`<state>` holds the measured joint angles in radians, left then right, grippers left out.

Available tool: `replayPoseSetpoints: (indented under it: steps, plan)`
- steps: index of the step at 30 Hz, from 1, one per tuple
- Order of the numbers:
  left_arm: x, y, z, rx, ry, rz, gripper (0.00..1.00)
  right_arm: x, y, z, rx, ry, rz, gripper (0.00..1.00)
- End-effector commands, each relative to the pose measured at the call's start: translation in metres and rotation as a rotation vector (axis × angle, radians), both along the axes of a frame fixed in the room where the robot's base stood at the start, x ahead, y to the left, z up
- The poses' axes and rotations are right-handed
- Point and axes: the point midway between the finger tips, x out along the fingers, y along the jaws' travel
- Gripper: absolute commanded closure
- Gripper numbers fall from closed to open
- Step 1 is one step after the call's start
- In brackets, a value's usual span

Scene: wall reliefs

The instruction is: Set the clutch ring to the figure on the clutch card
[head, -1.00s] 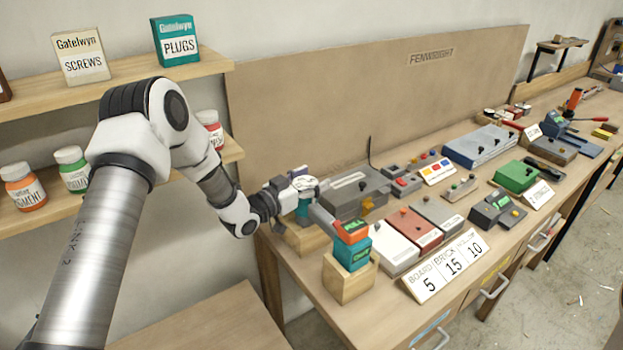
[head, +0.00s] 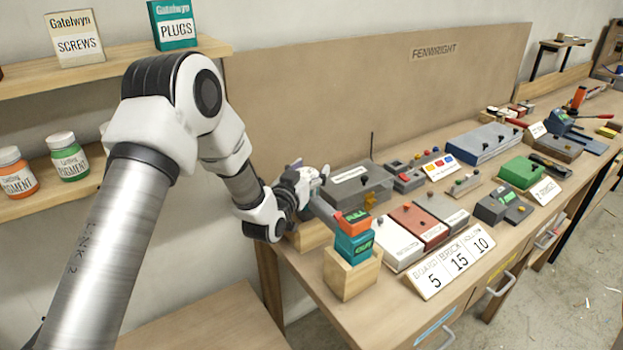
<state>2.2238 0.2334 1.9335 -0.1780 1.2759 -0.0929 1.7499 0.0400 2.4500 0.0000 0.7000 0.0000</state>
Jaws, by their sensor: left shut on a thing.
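The clutch card (head: 452,262) stands at the bench's front edge, reading BOARD 5, BRICK 15, HOLLOW 10. Near it, a wooden block (head: 350,272) holds an orange and teal part (head: 355,238), its orange top lettered. A grey bar (head: 325,212) runs from behind this part back toward my left gripper (head: 318,178). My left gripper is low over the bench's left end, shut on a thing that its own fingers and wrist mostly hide. I cannot make out the clutch ring or its figure. My right gripper is not in view.
A second wooden block (head: 312,234) sits under my left wrist. A grey box (head: 357,187) is close on the gripper's right. White, brick-red and grey boxes (head: 415,226) stand behind the card. Shelves with jars (head: 68,157) and cartons are at left. The upright backboard (head: 400,90) stands behind the bench.

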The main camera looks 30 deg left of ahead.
Motion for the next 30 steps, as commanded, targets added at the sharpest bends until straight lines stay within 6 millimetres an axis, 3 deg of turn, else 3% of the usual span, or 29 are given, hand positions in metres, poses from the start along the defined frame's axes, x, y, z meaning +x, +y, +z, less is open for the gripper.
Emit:
replayPoseSetpoints:
  steps: [3, 15, 30]
  plan:
    - [0.0, -0.001, -0.005, 0.004, 0.001, 0.102, 0.7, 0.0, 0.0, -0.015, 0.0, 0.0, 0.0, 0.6]
    - [-0.002, 0.007, -0.002, 0.0, 0.0, 0.409, 0.69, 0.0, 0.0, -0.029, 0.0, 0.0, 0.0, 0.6]
    - [-0.003, 0.011, -0.001, -0.001, 0.002, 0.528, 0.7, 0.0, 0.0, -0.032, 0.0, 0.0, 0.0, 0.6]
